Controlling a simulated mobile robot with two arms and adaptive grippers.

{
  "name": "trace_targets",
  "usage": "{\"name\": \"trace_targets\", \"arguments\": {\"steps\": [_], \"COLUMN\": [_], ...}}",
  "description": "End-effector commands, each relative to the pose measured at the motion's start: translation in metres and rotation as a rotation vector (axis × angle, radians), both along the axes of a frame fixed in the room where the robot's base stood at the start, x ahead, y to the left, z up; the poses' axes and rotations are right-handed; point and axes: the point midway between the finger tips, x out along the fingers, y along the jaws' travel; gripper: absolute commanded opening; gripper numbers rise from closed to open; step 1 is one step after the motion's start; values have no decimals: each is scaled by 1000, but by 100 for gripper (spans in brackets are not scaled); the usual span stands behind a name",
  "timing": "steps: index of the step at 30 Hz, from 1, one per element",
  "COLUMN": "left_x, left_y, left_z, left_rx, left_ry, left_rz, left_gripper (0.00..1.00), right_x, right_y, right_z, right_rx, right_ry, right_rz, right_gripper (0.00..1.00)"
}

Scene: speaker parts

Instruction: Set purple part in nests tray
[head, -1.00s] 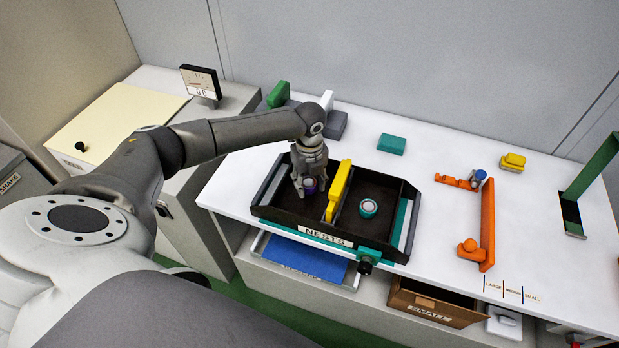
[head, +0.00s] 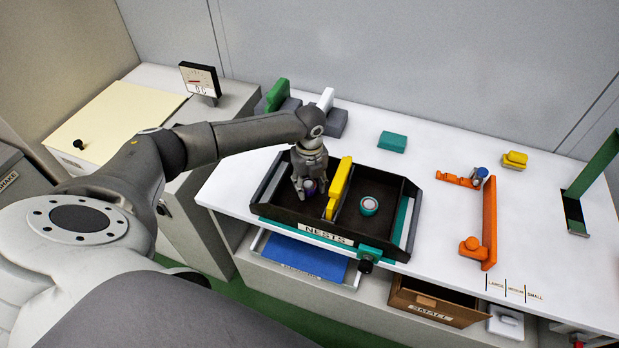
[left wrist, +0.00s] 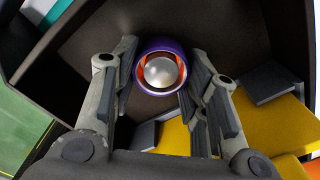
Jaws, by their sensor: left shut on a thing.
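The purple part (left wrist: 160,72) is a purple ring with an orange inside and a silver dome. It is between the fingers of my left gripper (left wrist: 158,90), which is shut on it. In the head view the purple part (head: 309,187) is mostly hidden by the left gripper (head: 309,186). Both are inside the left compartment of the black nests tray (head: 275,212), low over its floor. I cannot tell whether the part touches the floor. My right gripper is not in view.
A yellow divider (head: 339,188) stands close to the right of my left gripper. A teal round part (head: 368,206) sits in the tray's right compartment. An orange fixture (head: 489,222) stands on the white table further right. The table between tray and fixture is clear.

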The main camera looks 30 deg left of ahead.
Motion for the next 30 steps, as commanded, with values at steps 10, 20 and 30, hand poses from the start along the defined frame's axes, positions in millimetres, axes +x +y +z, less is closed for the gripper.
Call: {"name": "trace_targets", "arguments": {"steps": [10,20,30], "left_x": [0,0,1], "left_y": [0,0,0], "left_z": [-7,-7,2], "left_rx": [-1,-1,0], "left_ry": [-1,-1,-2], "left_rz": [0,0,0], "left_gripper": [9,66,66], "right_x": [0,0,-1], "right_y": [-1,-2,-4], "right_z": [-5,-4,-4], "right_rx": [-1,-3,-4], "right_ry": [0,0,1], "right_rz": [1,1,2], "right_gripper": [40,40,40]}}
